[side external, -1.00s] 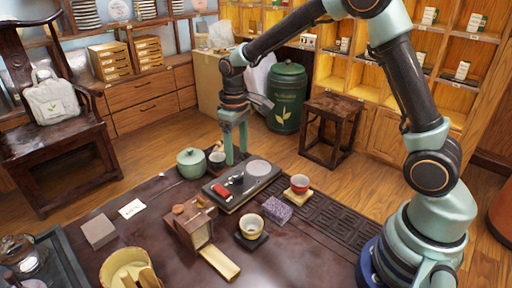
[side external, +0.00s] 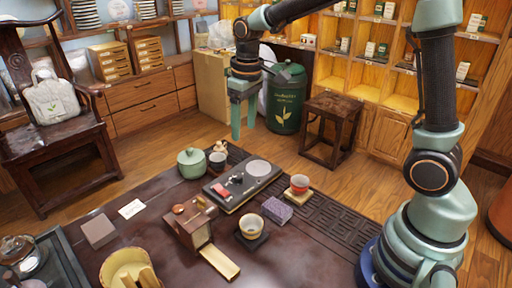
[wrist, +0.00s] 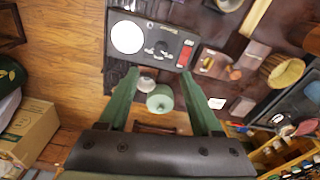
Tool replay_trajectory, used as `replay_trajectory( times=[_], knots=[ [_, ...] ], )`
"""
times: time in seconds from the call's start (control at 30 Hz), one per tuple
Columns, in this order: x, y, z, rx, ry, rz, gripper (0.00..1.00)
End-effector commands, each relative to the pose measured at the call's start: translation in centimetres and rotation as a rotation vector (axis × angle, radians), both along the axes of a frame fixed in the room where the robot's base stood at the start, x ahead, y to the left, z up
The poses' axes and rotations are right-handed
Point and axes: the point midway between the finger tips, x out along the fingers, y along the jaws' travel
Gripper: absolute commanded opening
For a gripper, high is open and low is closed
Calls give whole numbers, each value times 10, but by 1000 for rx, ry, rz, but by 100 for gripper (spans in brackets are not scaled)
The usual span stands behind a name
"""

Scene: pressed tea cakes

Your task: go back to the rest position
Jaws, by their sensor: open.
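My gripper (side external: 243,131) hangs in the air above the far edge of the dark table (side external: 130,235), fingers pointing down. Its two pale green fingers are apart, with nothing held between them. In the wrist view my gripper (wrist: 158,74) also shows open and empty.
A green bin (side external: 284,100) and a stool (side external: 330,128) stand behind. The air around my gripper looks clear.

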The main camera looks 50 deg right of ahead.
Motion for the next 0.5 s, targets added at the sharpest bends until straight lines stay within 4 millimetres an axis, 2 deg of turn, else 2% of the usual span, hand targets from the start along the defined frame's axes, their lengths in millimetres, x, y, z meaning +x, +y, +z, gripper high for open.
replay_trajectory(
  times=[0.03,0.2,0.5],
  knots=[
    [-10,-2,13,2,-33,-13,66],
    [-43,-7,40,10,-129,-55,66],
    [-102,-14,61,30,-293,-123,66]
  ],
)
